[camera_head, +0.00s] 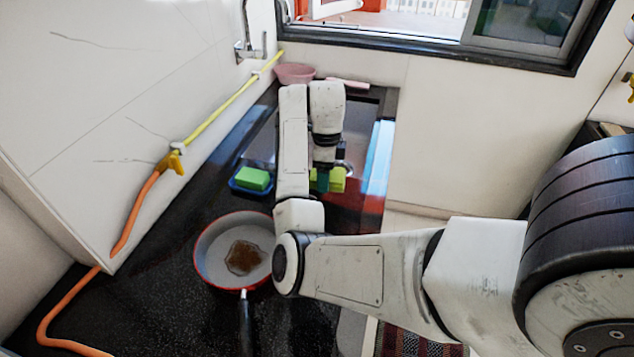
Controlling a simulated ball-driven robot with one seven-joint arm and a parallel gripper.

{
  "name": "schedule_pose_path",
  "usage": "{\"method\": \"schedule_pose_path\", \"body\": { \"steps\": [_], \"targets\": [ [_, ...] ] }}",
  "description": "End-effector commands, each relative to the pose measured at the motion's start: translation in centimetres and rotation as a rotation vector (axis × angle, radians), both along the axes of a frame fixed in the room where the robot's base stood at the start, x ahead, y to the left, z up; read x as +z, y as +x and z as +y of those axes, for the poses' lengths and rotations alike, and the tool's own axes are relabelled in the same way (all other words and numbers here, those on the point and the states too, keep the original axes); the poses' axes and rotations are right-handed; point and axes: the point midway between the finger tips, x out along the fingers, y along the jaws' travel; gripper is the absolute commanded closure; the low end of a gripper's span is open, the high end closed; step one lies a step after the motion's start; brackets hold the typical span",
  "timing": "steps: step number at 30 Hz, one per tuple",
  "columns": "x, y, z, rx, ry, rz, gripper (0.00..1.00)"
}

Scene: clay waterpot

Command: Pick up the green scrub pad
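A bright green block-like pad (252,178) lies in a small blue dish (239,189) on the dark counter, left of my arm. A yellow-green sponge-like piece (337,181) shows just below my gripper (323,177), with a dark teal-green strip at its left side. My gripper points down over the counter by the sink area. Its fingertips are small and partly hidden by the wrist and arm link. I cannot tell whether it touches or holds the yellow-green piece. The green pad in the dish is clear of my gripper.
A red-rimmed pan (212,268) with brown residue stands on the counter in front of the dish. An orange and yellow hose (140,208) runs along the left wall.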

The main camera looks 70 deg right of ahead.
Motion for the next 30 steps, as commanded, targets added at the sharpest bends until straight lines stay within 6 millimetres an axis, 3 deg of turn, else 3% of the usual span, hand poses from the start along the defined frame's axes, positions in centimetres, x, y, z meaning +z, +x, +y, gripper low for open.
{"method": "schedule_pose_path", "body": {
  "steps": [1, 4, 9, 15, 21, 30],
  "targets": [
    [2.0, -0.8, 0.0, -0.003, -0.001, -0.006, 0.57],
    [4.5, -2.6, 0.0, -0.003, 0.001, -0.007, 0.57],
    [5.5, -6.8, -0.4, -0.005, 0.001, -0.005, 0.57],
    [6.7, -9.9, -0.6, -0.002, 0.001, -0.002, 0.57],
    [7.2, -11.3, -0.7, 0.0, 0.001, -0.001, 0.57],
    [7.3, -11.6, -0.6, 0.001, 0.001, -0.001, 0.57]
  ]
}}
